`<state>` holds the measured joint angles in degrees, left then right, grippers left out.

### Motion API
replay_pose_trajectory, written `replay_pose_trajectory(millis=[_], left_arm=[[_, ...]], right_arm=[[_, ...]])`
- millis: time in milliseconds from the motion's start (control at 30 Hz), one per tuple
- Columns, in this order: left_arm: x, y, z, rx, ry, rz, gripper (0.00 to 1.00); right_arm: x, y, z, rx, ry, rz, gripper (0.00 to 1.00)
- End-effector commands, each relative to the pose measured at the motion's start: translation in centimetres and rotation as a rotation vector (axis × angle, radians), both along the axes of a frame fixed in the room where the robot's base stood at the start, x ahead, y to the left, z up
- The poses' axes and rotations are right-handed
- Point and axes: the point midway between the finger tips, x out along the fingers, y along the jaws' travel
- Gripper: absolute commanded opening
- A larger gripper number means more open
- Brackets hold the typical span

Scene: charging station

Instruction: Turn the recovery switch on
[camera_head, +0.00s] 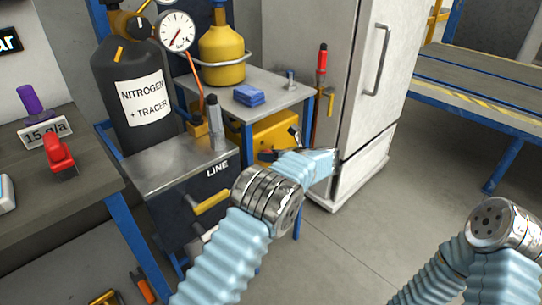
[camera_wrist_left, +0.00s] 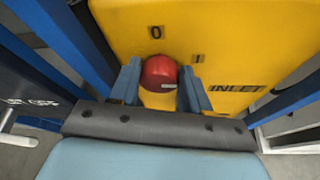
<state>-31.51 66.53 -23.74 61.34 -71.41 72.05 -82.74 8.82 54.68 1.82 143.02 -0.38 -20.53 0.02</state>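The yellow unit (camera_head: 276,130) stands on the lower shelf of the small blue-framed table in the head view. In the left wrist view, its yellow face (camera_wrist_left: 225,35) carries the marks O, I and INLET. In the head view, my left gripper (camera_head: 268,155) is at the yellow unit, and the knob is hidden. My right gripper is out of view.
A black nitrogen cylinder (camera_head: 127,85) with a gauge stands left of the small table. A dark box marked LINE (camera_head: 170,170) is beside my left arm. A white cabinet (camera_head: 345,80) stands right of the table. The floor (camera_head: 360,235) at right is clear.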

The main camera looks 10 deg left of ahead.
Motion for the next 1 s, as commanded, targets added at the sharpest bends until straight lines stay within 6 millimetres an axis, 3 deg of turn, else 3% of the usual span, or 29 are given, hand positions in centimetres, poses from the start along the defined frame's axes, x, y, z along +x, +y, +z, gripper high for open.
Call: replay_pose_trajectory(millis=[33, 133, 467, 633, 1000], left_arm=[[0.0, 0.0, 0.0, 0.000, 0.000, 0.000, 0.55], [0.0, 0.0, 0.0, 0.000, -0.001, 0.000, 0.69], [-0.2, -0.3, 0.2, -0.001, -0.002, 0.000, 0.69], [-1.3, -2.6, 1.1, -0.002, -0.003, -0.003, 0.69], [-5.0, -9.7, 4.2, -0.001, -0.003, -0.002, 0.69]], right_arm=[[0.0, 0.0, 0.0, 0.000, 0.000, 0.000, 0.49], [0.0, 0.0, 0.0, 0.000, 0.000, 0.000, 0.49], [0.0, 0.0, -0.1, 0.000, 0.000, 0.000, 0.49], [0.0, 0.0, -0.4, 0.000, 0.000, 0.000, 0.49], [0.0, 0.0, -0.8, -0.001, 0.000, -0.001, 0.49]])
